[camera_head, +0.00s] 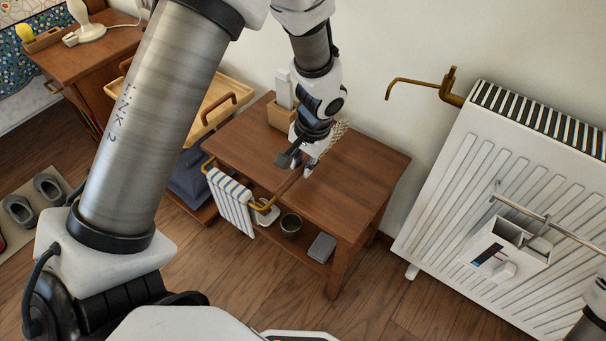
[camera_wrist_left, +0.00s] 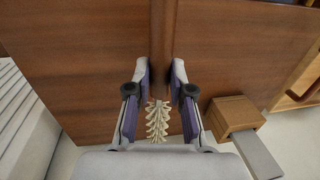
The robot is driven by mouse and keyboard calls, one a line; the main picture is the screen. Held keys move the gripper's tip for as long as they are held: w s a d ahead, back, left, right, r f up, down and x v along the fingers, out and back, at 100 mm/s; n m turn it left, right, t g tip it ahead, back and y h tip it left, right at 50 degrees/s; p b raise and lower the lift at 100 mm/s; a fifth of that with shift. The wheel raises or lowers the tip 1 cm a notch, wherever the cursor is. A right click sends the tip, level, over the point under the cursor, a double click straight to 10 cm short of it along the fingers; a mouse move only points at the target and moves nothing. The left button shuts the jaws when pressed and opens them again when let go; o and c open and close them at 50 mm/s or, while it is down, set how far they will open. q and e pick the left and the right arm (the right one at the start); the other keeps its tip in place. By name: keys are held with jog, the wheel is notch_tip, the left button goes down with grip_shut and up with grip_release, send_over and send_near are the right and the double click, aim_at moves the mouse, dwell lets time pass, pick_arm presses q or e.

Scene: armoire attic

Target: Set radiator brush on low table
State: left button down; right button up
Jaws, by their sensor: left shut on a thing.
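The low table (camera_head: 352,190) is brown wood with a lower shelf and stands against the wall. My left gripper (camera_head: 298,165) is over its top, pointing down. The radiator brush (camera_head: 339,131) has pale bristles and shows partly behind the gripper. In the left wrist view the bristly brush (camera_wrist_left: 157,121) lies between the fingers of my left gripper (camera_wrist_left: 161,85), which is shut on it. The part of the brush at the fingertips is hidden. I cannot tell whether it touches the table top. My right gripper is not in view.
A wooden block holder (camera_head: 281,116) with a pale upright piece stands at the table's back left corner. A striped towel (camera_head: 231,200) hangs on a brass rail at the left. A white radiator (camera_head: 480,190) stands at the right. The table top's right half is clear.

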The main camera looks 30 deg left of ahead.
pick_arm(q)
jog(key=w, duration=0.1)
jog(key=w+a, duration=0.2)
jog(key=shift+w+a+f, duration=0.15)
jog(key=shift+w+f, duration=0.1)
jog(key=shift+f, duration=0.05)
jog(key=shift+w+a+f+b, duration=0.15)
jog(key=shift+w+f+b, duration=0.1)
jog(key=shift+b, duration=0.3)
notch_tip(320, 180, down, 3)
jog(key=b, duration=0.3)
jog(key=shift+s+f+b, duration=0.1)
jog(key=shift+b, duration=0.2)
jog(key=shift+r, duration=0.25)
jog(key=shift+f, duration=0.2)
jog(key=c, duration=1)
grip_release()
jog(key=shift+c, duration=0.2)
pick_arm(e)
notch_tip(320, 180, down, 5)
pick_arm(q)
jog(key=shift+r, duration=0.1)
notch_tip(320, 180, up, 12)
jog(key=d+p, duration=0.2)
jog(key=p, duration=0.3)
jog(key=shift+p, duration=0.4)
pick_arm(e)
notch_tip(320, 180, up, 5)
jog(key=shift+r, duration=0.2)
